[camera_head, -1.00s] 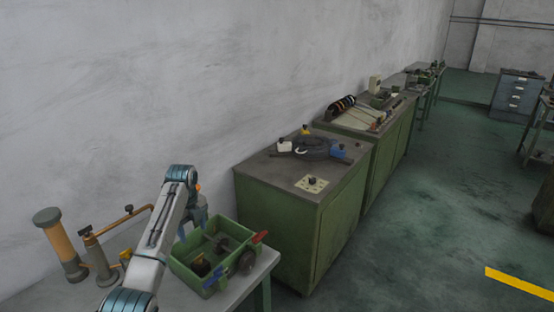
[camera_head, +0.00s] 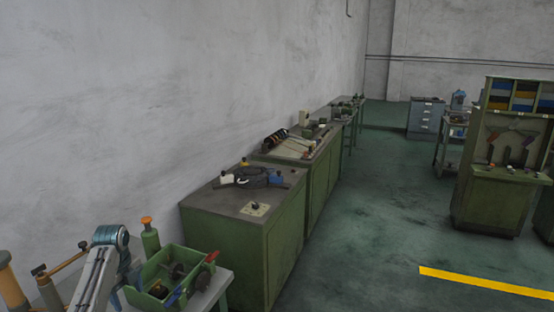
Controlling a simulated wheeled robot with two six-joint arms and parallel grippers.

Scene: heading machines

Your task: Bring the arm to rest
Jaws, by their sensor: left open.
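My left arm comes in at the lower left of the head view, bent over at a blue-banded joint. My left gripper (camera_head: 120,291) hangs below that joint, pointing down and open, with nothing seen in it. It is at the left side of a green open box (camera_head: 163,258) on a table; I cannot tell whether they touch. The box holds dark round parts and has a red handle at its right end. My right gripper is not in view.
A green bottle with an orange cap (camera_head: 150,236) stands behind the box. A brown-and-grey metal tool (camera_head: 48,285) is left of my arm. Green cabinets (camera_head: 240,250) run along the wall. A tool stand (camera_head: 500,190) is at the right. The floor (camera_head: 375,220) between is clear.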

